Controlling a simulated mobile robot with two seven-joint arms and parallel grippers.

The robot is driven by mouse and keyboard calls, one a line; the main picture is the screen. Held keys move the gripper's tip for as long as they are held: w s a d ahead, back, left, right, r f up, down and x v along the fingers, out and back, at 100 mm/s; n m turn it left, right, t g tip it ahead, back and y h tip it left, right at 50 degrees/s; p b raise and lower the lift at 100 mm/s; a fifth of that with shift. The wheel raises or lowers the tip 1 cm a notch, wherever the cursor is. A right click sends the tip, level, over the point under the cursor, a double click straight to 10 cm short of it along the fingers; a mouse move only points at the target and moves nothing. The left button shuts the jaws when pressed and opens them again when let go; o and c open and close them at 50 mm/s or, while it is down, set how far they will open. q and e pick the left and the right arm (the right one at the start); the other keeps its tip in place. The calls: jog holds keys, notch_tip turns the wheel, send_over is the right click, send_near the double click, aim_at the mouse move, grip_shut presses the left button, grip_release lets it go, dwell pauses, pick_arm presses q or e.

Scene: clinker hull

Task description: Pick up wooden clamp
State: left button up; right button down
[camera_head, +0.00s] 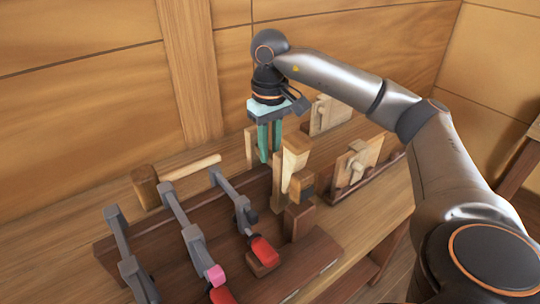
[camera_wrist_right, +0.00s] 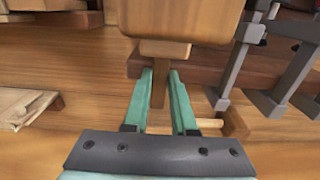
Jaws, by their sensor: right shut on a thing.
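A light wooden clamp (camera_head: 294,160) stands upright at the back right end of the dark rack on the bench. In the right wrist view its thick wooden block (camera_wrist_right: 165,18) fills the top middle, with a narrow wooden part (camera_wrist_right: 158,92) below it. My right gripper (camera_head: 269,150) points down at the clamp, its teal fingers shut on it. In the right wrist view the fingertips (camera_wrist_right: 161,75) lie on either side of the narrow part. Whether the clamp's lower end touches the rack is unclear. My left gripper is not in view.
The dark rack (camera_head: 160,262) holds several grey metal clamps (camera_head: 174,205), with red grips (camera_head: 264,250). A wooden mallet (camera_head: 146,187) lies behind it. Wooden planes (camera_head: 358,160) stand right of the clamp. A plank wall (camera_head: 90,110) closes the back.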

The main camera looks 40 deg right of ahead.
notch_tip(320, 180, up, 5)
jog(key=shift+r, duration=0.1)
notch_tip(320, 180, up, 4)
jog(key=r+p, duration=0.1)
jog(key=p, duration=0.2)
jog(key=s+a, duration=0.2)
jog(key=s, duration=1.5)
jog(key=shift+s+f+b, duration=0.2)
jog(key=shift+s+b, duration=0.15)
jog(key=shift+s, duration=0.05)
